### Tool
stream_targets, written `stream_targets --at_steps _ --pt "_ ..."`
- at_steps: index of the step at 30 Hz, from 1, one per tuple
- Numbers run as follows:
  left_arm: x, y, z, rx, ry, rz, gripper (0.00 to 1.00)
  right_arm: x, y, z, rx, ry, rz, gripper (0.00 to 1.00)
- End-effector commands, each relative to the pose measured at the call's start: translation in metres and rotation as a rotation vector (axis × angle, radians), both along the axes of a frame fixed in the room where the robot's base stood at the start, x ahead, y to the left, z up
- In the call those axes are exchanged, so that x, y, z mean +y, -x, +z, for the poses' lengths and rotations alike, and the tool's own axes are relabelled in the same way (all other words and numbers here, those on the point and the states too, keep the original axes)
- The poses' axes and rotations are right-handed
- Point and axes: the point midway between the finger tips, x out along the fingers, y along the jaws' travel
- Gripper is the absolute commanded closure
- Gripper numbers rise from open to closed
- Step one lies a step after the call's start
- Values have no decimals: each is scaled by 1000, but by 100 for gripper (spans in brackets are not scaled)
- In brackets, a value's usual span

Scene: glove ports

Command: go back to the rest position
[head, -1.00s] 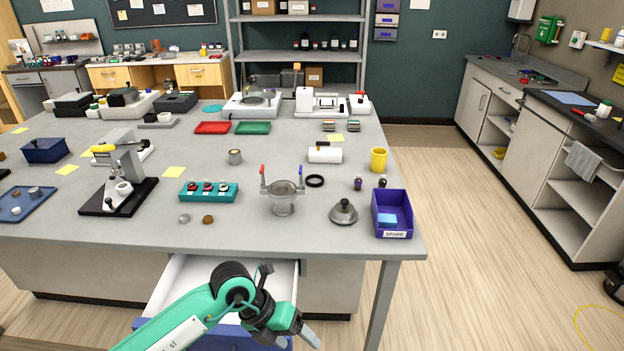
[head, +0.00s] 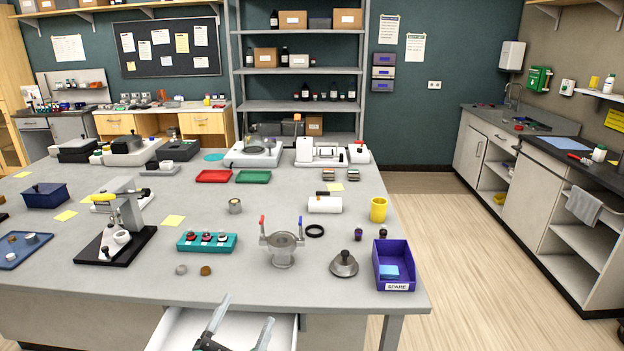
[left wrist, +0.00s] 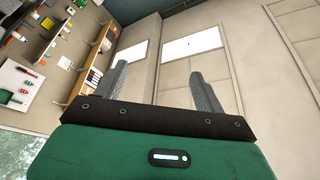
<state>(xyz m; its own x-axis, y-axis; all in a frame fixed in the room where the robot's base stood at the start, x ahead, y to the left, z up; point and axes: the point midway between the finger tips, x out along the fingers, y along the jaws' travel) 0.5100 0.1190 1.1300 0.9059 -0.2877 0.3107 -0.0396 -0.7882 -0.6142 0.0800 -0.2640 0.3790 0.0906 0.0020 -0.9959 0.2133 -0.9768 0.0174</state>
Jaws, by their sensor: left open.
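My left gripper (head: 238,325) shows at the bottom of the head view, in front of the table's front edge and over the open white drawer (head: 178,330). Its two fingers are spread with nothing between them. The left wrist view also shows the left gripper (left wrist: 158,80) open and empty, with the room tilted behind it. The rest of the left arm is out of the head view. My right gripper is in neither view.
The grey table (head: 330,285) fills the middle. Near its front edge stand a metal flanged port (head: 283,250), a grey knobbed lid (head: 344,265), a purple SPARE bin (head: 393,267) and a teal block (head: 207,242). Open floor (head: 450,270) lies to the right.

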Motion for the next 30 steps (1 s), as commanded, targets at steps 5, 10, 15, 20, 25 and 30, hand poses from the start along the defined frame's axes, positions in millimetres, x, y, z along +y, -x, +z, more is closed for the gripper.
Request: stream_targets --at_steps 5,10,15,20,25,30 --pt "61 12 -64 352 156 229 29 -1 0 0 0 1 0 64" --pt "99 53 -136 726 251 389 29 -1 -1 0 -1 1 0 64" --pt "114 114 -193 1080 296 474 29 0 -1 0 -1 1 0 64" --pt "116 165 -223 1330 306 497 29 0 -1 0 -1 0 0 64" --pt "113 214 -240 1544 303 494 29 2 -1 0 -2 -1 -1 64" --pt "110 226 -270 1637 293 488 29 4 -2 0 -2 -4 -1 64"
